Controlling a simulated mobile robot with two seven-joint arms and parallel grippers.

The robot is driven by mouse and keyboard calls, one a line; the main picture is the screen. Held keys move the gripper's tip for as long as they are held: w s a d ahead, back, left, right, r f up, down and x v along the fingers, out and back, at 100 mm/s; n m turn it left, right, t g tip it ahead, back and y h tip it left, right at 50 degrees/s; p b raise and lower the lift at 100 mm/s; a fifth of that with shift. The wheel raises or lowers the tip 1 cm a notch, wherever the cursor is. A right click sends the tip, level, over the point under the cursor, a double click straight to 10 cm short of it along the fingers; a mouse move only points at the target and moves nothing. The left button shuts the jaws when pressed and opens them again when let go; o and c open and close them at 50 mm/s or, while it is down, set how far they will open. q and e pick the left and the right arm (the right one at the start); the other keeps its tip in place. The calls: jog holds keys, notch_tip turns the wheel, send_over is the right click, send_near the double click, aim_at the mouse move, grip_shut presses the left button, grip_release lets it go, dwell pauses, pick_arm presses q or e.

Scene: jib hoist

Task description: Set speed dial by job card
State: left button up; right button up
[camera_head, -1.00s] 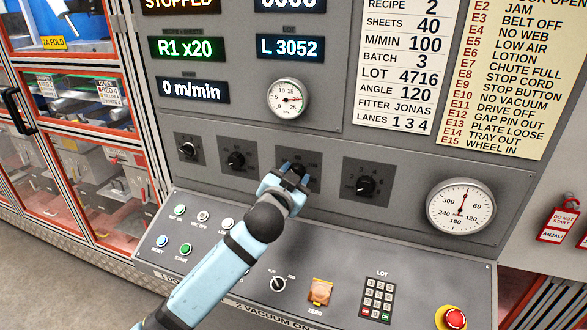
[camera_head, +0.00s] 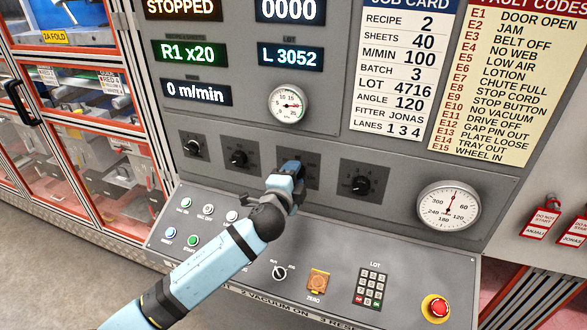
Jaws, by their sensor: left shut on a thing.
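My left gripper (camera_head: 294,176) is at the third dial from the left in the row of black dials on the grey panel. It is shut on that dial's knob, which its fingers and wrist mostly hide, so its setting cannot be read. The job card (camera_head: 399,75) at the upper right of the panel reads M/MIN 100, recipe 2, sheets 40, batch 3, lot 4716, angle 120. The speed display (camera_head: 195,91) reads 0 m/min. My right gripper is not in view.
Other dials, the first (camera_head: 193,148), second (camera_head: 238,159) and fourth (camera_head: 361,185), flank the gripper. Below, a sloped console carries buttons, a keypad (camera_head: 370,287), an orange zero cover (camera_head: 317,281) and a red stop button (camera_head: 436,307). A round angle gauge (camera_head: 449,206) is at right.

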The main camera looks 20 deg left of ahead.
pick_arm(q)
jog(key=m+p, duration=0.2)
jog(key=m, duration=0.5)
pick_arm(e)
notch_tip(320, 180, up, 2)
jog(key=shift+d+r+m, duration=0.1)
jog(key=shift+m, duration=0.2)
pick_arm(q)
jog(key=shift+m, duration=0.4)
jog(key=o, duration=0.9)
jog(key=shift+o, duration=0.2)
jog(key=s+b, duration=0.3)
jog(key=s, duration=1)
jog(key=shift+s+a, duration=0.2)
jog(key=shift+s, duration=0.2)
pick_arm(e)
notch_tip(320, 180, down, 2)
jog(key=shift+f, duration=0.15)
